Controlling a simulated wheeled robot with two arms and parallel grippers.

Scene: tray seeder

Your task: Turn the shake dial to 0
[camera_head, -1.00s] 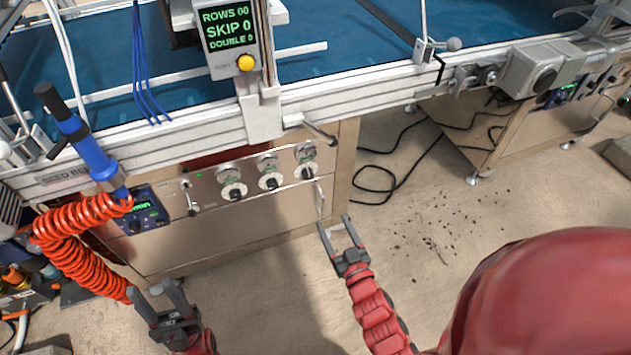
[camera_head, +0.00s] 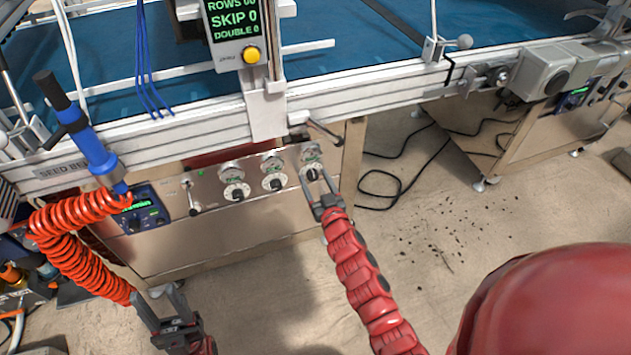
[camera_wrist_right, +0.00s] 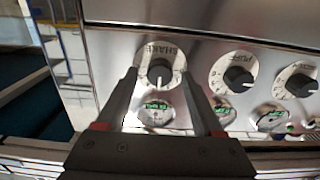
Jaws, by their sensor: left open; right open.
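The shake dial (camera_head: 313,174) is the rightmost of three round dials on the steel front panel. In the right wrist view, the shake dial (camera_wrist_right: 159,52) appears upside down, with a black knob on a white disc. My right gripper (camera_head: 315,186) is open in front of it. In the wrist view, the fingertips of the right gripper (camera_wrist_right: 159,78) lie on either side of the knob; I cannot tell whether they touch it. The dial's exact setting is too small to read. My left gripper (camera_head: 155,294) is open and empty at the lower left, away from the panel.
Two other dials, a middle one (camera_head: 275,184) and a left one (camera_head: 236,192), sit beside the shake dial. A coiled orange hose (camera_head: 85,270) hangs near my left gripper. A lever (camera_head: 323,133) juts out above the panel.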

